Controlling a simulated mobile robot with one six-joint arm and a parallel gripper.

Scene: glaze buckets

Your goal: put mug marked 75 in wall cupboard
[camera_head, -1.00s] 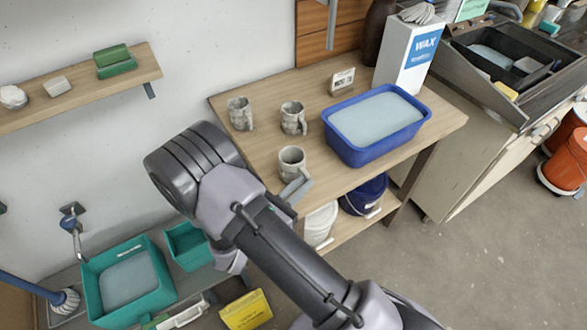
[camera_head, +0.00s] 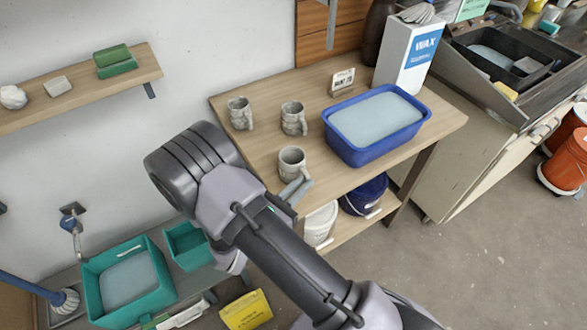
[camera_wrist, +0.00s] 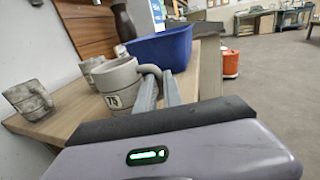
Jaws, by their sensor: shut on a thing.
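The mug marked 75 (camera_wrist: 119,84) is grey and stands upright near the front edge of the wooden table; its number label faces me in the wrist view. It also shows in the head view (camera_head: 291,161). My gripper (camera_wrist: 158,88) is shut on its handle, with the two fingers on either side of it; it also shows in the head view (camera_head: 299,186). Two similar grey mugs stand behind it, one at the left (camera_head: 240,114) and one in the middle (camera_head: 293,118). No wall cupboard shows in these views.
A blue tub (camera_head: 352,152) stands close to the right of the mugs. A small sign card (camera_head: 342,82) and a white wax box (camera_head: 405,58) are at the back. A wall shelf (camera_head: 80,93) holds small items at the left. Buckets stand under the table.

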